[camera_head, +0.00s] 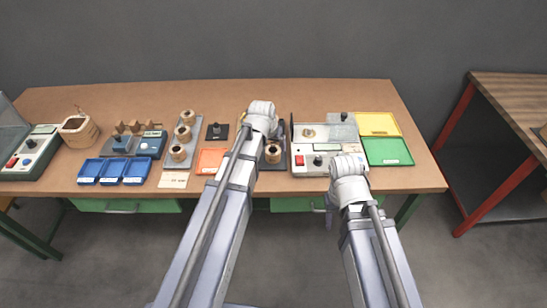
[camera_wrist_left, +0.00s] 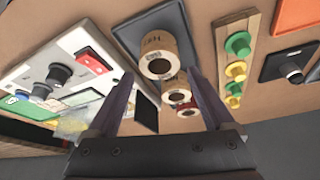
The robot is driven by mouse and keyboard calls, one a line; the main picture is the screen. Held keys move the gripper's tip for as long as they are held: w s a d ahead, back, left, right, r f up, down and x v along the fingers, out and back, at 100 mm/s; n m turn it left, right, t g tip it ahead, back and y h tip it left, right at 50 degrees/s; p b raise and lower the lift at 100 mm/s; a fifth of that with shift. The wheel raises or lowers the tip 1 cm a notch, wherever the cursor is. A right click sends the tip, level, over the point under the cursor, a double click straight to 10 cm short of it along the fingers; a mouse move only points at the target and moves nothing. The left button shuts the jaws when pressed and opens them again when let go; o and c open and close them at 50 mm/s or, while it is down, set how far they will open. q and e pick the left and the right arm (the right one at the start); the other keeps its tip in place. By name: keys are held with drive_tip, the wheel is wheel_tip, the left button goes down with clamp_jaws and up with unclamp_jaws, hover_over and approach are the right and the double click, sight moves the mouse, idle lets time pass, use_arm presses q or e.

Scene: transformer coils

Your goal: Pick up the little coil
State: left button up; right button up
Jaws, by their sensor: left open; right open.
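Several round coils with tan bodies and dark centre holes stand in a row on a dark tray (camera_wrist_left: 124,38). In the left wrist view the nearest coil (camera_wrist_left: 158,55) looks largest; a second coil (camera_wrist_left: 178,88) and a smaller-looking third coil (camera_wrist_left: 188,110) follow it. One coil of this row shows in the head view (camera_head: 272,153); my left wrist hides much of the rest. My left gripper (camera_wrist_left: 160,75) is open above the row, with the coils seen between its fingers and none gripped. My right gripper (camera_head: 330,208) is open and empty at the table's front edge, its fingers small and partly hidden.
A white test panel (camera_head: 310,162) stands right of the tray. A grey tray (camera_head: 193,140) with three coils, blue bins (camera_head: 113,171) and yellow and green trays (camera_head: 388,151) lie farther out.

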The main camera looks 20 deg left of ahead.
sight(273, 152)
use_arm(q)
drive_tip(key=shift+s+f+b+x, duration=0.1)
drive_tip(key=shift+s+b+x, duration=0.05)
drive_tip(key=shift+b+x, duration=0.6)
drive_tip(key=shift+s+f+b+x, duration=0.1)
drive_tip(key=shift+s+b+x, duration=0.1)
drive_tip(key=shift+b+x, duration=0.55)
drive_tip(key=shift+s+b+x, duration=0.15)
drive_tip(key=shift+b+x, duration=0.5)
drive_tip(key=shift+b, duration=0.1)
drive_tip(key=shift+w+f+b, duration=0.25)
drive_tip(key=shift+f+b, duration=0.15)
drive_tip(key=shift+r, duration=0.1)
drive_tip(key=shift+c, duration=0.3)
drive_tip(key=c, duration=1.2)
